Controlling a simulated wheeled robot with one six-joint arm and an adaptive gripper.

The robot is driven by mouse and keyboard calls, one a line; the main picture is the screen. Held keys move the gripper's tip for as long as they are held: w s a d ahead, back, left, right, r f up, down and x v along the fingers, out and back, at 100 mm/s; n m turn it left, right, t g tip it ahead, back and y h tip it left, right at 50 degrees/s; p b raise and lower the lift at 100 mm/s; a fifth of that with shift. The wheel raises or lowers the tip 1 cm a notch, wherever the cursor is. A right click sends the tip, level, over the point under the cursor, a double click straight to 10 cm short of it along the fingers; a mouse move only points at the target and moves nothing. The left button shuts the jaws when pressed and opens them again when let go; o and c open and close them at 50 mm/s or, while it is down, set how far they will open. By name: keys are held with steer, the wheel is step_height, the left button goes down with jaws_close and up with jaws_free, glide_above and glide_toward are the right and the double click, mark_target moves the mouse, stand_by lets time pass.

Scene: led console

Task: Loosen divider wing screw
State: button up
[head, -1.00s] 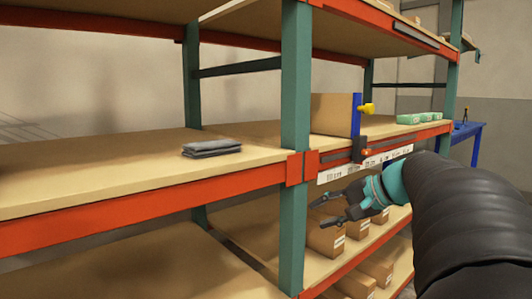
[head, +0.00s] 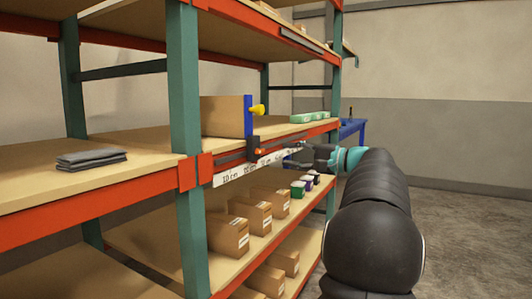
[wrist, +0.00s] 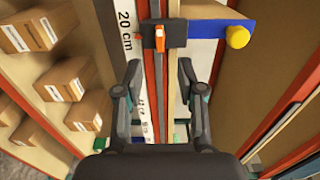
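The blue divider (head: 248,117) stands upright on the middle shelf, with a yellow knob (head: 258,110) on its face. Below it, a dark clamp block (head: 252,143) sits on the shelf's front rail and carries a small orange wing screw (head: 260,152). In the wrist view the orange wing screw (wrist: 160,38) lies ahead, between the lines of my fingers, and the yellow knob (wrist: 237,37) is off to the right. My gripper (wrist: 160,78) is open and empty, its fingertips apart from the screw. In the head view my gripper (head: 298,150) is right of the clamp, at rail height.
A printed scale strip (head: 232,176) runs along the rail under the clamp. A cardboard panel (head: 221,116) stands left of the divider. Green items (head: 302,118) lie to its right. Boxes (head: 228,235) fill the lower shelf. A teal post (head: 185,100) stands left. Open floor (head: 455,230) is at right.

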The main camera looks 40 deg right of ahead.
mark_target(262, 152)
steer(key=x, duration=0.8)
steer(key=shift+w, duration=0.1)
jaws_close()
